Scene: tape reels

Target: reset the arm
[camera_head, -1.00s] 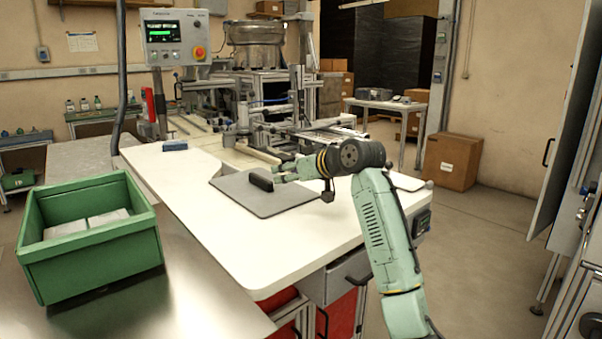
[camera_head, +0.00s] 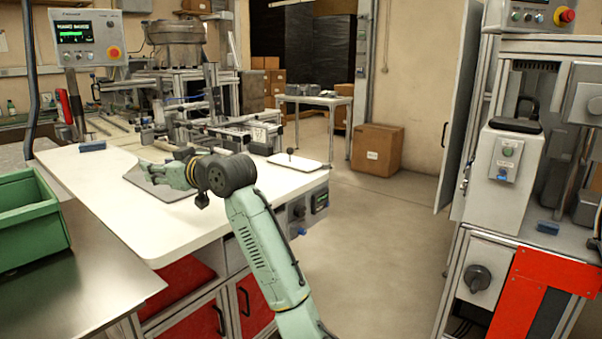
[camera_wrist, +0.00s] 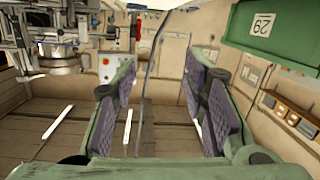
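My arm reaches over the white worktable (camera_head: 110,205) in the head view. My gripper (camera_head: 150,170) is at its far end, above or near the grey mat (camera_head: 160,185); the exact height is hard to tell. In the wrist view my gripper (camera_wrist: 156,85) shows two padded fingers set wide apart, with nothing between them. The wrist picture looks out across the room, which appears upside down.
A green bin (camera_head: 30,225) stands on the metal bench at left. A white plate with a dark knob (camera_head: 296,163) lies at the table's right end. A machine with a red panel (camera_head: 520,295) stands at right. Open floor (camera_head: 370,250) lies between.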

